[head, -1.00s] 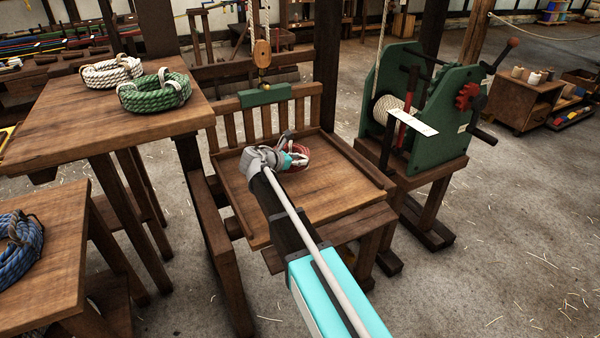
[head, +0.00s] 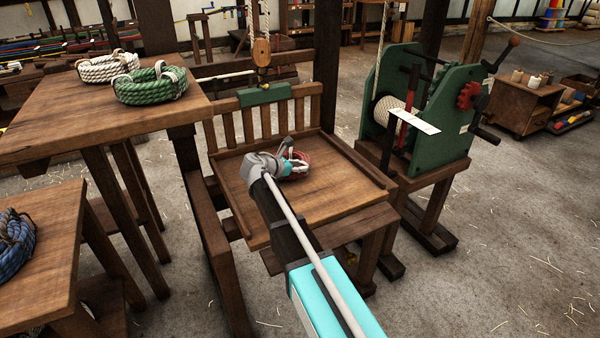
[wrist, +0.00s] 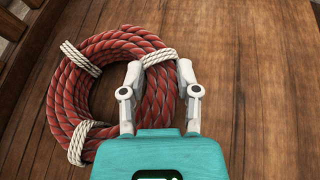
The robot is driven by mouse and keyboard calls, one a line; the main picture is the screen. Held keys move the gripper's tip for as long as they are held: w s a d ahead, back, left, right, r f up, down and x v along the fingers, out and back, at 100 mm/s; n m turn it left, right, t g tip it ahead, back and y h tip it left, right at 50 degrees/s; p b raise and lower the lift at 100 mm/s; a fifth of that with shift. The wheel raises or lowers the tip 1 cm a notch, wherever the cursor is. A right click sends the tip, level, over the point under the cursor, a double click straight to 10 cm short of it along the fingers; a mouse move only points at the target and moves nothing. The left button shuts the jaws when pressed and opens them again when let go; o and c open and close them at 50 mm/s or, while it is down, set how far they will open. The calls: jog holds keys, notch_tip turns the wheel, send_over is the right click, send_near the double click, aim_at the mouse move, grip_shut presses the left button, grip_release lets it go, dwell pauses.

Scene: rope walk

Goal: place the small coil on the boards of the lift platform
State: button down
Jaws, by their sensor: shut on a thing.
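The small coil (wrist: 75,100) is red rope with white ties, and my gripper (wrist: 160,72) is shut on its right side, one finger inside the ring and one outside. In the head view the coil (head: 303,158) is over the boards of the lift platform (head: 325,185), near their middle, partly hidden by my gripper (head: 292,156). The coil lies flat and is at or very close to the boards; I cannot tell if it touches. The platform boards (wrist: 270,90) also fill the wrist view.
The platform has low edge strips and a slatted back rail (head: 245,122). A green coil (head: 150,86) and a white coil (head: 107,66) lie on the left table (head: 60,115). A blue coil (head: 15,245) lies lower left. A green winch (head: 440,130) stands right.

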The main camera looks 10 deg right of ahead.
jog(key=shift+f, duration=0.3)
jog(key=shift+c, duration=1.6)
grip_release()
jog(key=shift+r, duration=0.1)
jog(key=shift+s+a+r, duration=0.25)
jog(key=shift+s+a, duration=0.05)
jog(key=shift+a, duration=0.1)
jog(key=p+v, duration=0.4)
jog(key=v, duration=0.5)
jog(key=shift+s+a+r, duration=0.1)
jog(key=shift+s+a, duration=0.05)
jog(key=shift+a, duration=0.1)
jog(key=shift+s+a+r, duration=0.2)
jog(key=shift+s+a, duration=0.15)
jog(key=shift+a, duration=0.2)
